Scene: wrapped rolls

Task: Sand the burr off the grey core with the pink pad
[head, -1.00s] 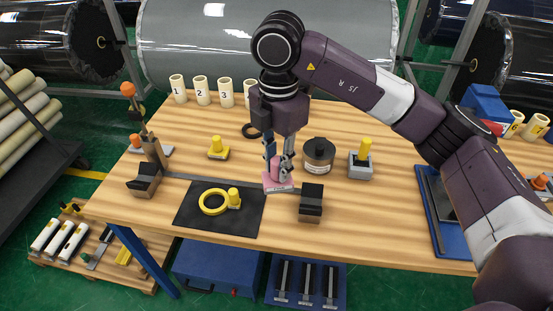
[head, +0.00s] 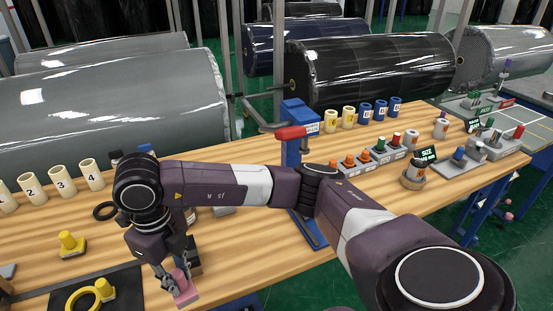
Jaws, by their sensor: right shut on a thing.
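My right gripper (head: 172,279) is shut on the pink pad (head: 184,291), low over the front of the wooden table. I cannot tell whether the pad touches the tabletop. A dark-topped wooden block (head: 194,262) is partly hidden just behind it. I cannot tell which is the grey core, and no burr can be made out. My left gripper is not in view.
A blue press-like stand (head: 298,145) with a red handle rises mid-table, behind my right arm. Numbered cream cores (head: 62,182) line the back left. A yellow ring (head: 82,300) lies on a dark mat at front left. Peg blocks (head: 365,158) stand right of the stand.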

